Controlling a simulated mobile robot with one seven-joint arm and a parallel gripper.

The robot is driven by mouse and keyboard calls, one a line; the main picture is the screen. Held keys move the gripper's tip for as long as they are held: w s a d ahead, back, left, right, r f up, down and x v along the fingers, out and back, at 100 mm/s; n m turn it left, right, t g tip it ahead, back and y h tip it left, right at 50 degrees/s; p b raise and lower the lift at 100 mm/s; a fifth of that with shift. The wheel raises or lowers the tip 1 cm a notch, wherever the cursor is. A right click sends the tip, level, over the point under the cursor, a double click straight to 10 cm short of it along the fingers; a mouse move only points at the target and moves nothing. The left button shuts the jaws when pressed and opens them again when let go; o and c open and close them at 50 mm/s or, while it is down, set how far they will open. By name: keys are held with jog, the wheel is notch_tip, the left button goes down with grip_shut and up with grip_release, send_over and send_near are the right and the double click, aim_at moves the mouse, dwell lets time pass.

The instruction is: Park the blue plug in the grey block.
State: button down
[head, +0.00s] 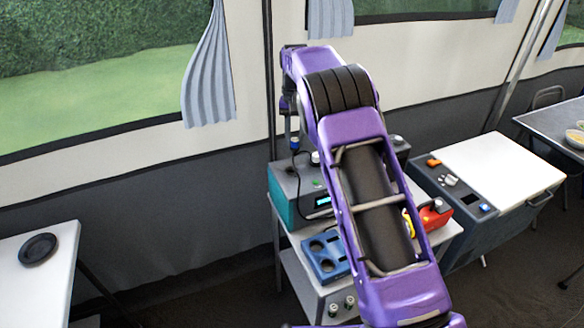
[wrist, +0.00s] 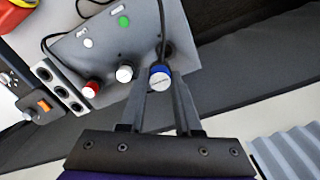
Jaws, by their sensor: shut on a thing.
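The blue plug (wrist: 161,77) is between the fingertips of my gripper (wrist: 160,84) in the wrist view, with a black cable running up from it. My gripper is shut on it. In the head view the blue plug (head: 294,143) shows small below my gripper (head: 292,135), above the left part of the teal and grey device. In the wrist view a pale grey block (wrist: 48,72) with dark round holes stands left of the device panel, apart from the plug. I cannot make out this block in the head view, where my arm hides much of the bench.
The device panel (wrist: 112,50) carries a red cap (wrist: 92,88), a white cap (wrist: 124,73) and a green button. In the head view a blue holder (head: 324,267) and a red object (head: 437,216) are on the trolley. A white-lidded cooler (head: 500,172) stands right.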

jog(key=shift+w+d, duration=0.4)
jog(key=shift+d, duration=0.7)
jog(key=shift+w+d, duration=0.35)
jog(key=shift+d, duration=0.7)
jog(key=shift+w+d, duration=0.4)
jog(key=shift+d, duration=0.7)
jog(key=w+d, duration=0.2)
jog(key=d, duration=0.5)
jog(key=shift+w+d, duration=0.25)
jog(key=shift+d, duration=0.05)
